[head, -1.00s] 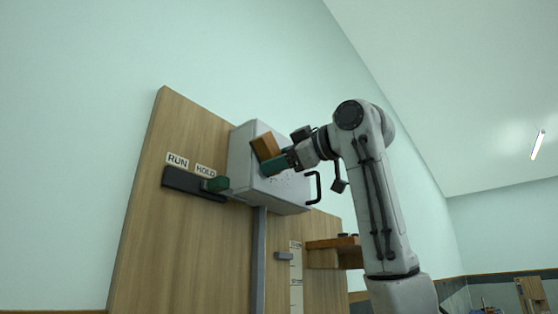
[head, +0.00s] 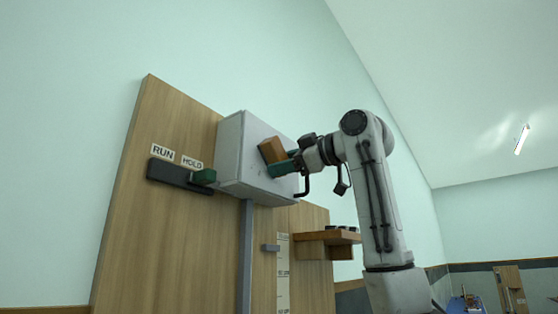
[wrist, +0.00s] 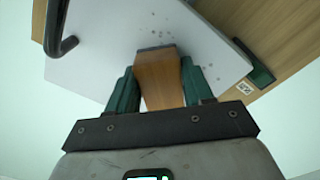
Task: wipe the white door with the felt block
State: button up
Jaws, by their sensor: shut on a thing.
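The white door (head: 258,160) is the front of a pale box on a wooden panel. In the wrist view the door (wrist: 100,62) carries several small dark specks near the block and toward its upper edge. My gripper (head: 282,164) has green fingers and is shut on the felt block (head: 271,149), which looks brown and wooden on the visible side. In the wrist view the block (wrist: 160,77) sits between both fingers, its far end at the door. Whether it touches the door is hard to tell.
A black handle (head: 304,186) stands out from the door's right side. A slider with a green knob (head: 204,177) sits left of the box under RUN and HOLD labels. A wooden shelf (head: 328,238) juts out at lower right.

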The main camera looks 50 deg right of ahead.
jog(key=shift+w+d, duration=0.1)
jog(key=shift+d, duration=2.6)
